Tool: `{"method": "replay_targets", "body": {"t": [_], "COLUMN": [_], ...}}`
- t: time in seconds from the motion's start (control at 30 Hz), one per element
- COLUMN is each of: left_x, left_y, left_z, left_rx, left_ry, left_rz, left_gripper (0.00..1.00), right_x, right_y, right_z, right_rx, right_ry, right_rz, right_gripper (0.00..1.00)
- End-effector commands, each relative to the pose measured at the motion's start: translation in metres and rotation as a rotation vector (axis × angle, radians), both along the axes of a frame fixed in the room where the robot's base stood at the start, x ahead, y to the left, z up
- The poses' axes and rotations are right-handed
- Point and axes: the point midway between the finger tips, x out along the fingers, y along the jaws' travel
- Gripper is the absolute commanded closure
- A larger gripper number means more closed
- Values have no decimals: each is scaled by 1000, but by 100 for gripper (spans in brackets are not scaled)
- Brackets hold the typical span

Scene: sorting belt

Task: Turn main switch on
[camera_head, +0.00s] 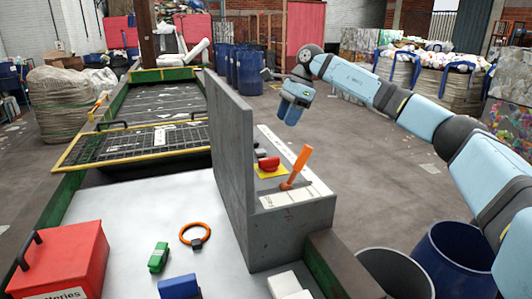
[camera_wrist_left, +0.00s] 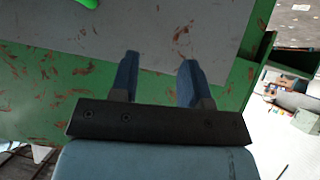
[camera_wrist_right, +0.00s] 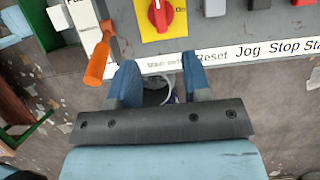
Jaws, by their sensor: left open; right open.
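The main switch is a red rotary knob (camera_head: 268,163) on a yellow plate, on top of the grey control box (camera_head: 290,230). It shows at the top of the right wrist view (camera_wrist_right: 160,14), with "On" printed to its right and a partly hidden label below it. My right gripper (camera_head: 289,114) is open and empty, up beyond the box in the head view. In its wrist view its fingers (camera_wrist_right: 160,63) are below the knob, apart from it. My left gripper (camera_wrist_left: 159,62) is open and empty over a green, scuffed surface; the head view does not show it.
An orange lever (camera_head: 297,166) stands up beside the knob, and shows left of it in the right wrist view (camera_wrist_right: 98,58). A tall grey panel (camera_head: 228,150) rises along the box's left side. A red batteries box (camera_head: 62,262) and blue barrel (camera_head: 455,258) stand nearby.

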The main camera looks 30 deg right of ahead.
Motion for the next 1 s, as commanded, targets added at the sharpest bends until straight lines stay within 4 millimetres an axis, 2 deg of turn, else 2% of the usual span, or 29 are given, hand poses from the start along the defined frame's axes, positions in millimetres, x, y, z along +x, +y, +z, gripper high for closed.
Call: {"method": "replay_targets", "body": {"t": [0.13, 0.5, 0.7, 1.0], "left_x": [-7, -1, -1, -1], "left_y": [-4, -2, 1, 3], "left_z": [-5, -1, -1, -2], "left_rx": [-7, -3, 5, 9], "left_ry": [15, 4, 2, 1], "left_rz": [1, -1, -5, -6], "left_gripper": [57, 57, 57, 57], "right_x": [2, 9, 11, 11], "right_y": [10, 38, 46, 47], "right_z": [-26, -95, -113, -117], "right_rx": [0, 1, 0, 1], "right_ry": [3, 3, 0, 0], "right_rz": [1, 1, 0, 0], "right_gripper": [55, 55, 55, 55]}}
